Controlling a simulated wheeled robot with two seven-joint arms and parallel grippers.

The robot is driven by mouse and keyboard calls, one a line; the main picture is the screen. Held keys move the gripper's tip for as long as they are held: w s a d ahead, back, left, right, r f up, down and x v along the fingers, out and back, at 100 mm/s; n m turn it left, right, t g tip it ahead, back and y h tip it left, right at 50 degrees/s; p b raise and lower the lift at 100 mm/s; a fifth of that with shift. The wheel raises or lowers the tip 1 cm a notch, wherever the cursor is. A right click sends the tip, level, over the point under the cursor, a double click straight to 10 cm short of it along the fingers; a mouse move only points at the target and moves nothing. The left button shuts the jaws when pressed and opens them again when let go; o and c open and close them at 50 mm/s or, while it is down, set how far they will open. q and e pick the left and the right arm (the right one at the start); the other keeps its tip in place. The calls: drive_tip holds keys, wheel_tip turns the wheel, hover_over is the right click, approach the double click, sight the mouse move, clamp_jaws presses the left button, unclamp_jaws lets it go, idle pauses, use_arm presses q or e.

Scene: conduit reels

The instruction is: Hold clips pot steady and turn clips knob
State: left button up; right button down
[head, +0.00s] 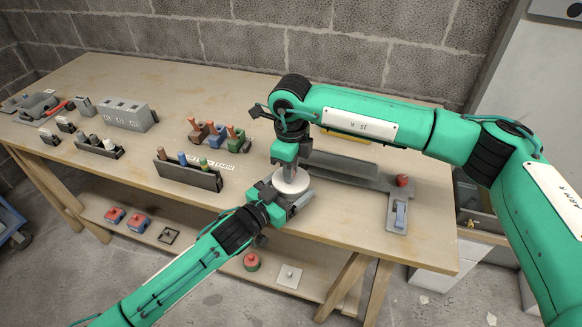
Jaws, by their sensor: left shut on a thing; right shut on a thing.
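A round pot with a white top (298,186), which I take to be the clips pot, stands on the workbench near its front edge. My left gripper (287,196) comes in from the front left and is shut on the pot's side. My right gripper (288,168) points straight down over the middle of the pot's top and is shut on the knob there. The knob itself is hidden by the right fingers. The pot's lower body is mostly hidden by the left gripper.
The workbench (340,218) holds a dark rack (189,178) with coloured cylinders, red, blue and green blocks (216,136), and a grey box (127,114) to the left. A grey tray (345,172) lies behind the pot. A red-knobbed device (399,206) stands at right.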

drive_tip(key=shift+m, duration=1)
drive_tip(key=c, duration=1.3)
unclamp_jaws()
drive_tip(key=shift+r, duration=0.1)
wheel_tip(320, 180, up, 12)
drive_tip(key=shift+f, duration=0.1)
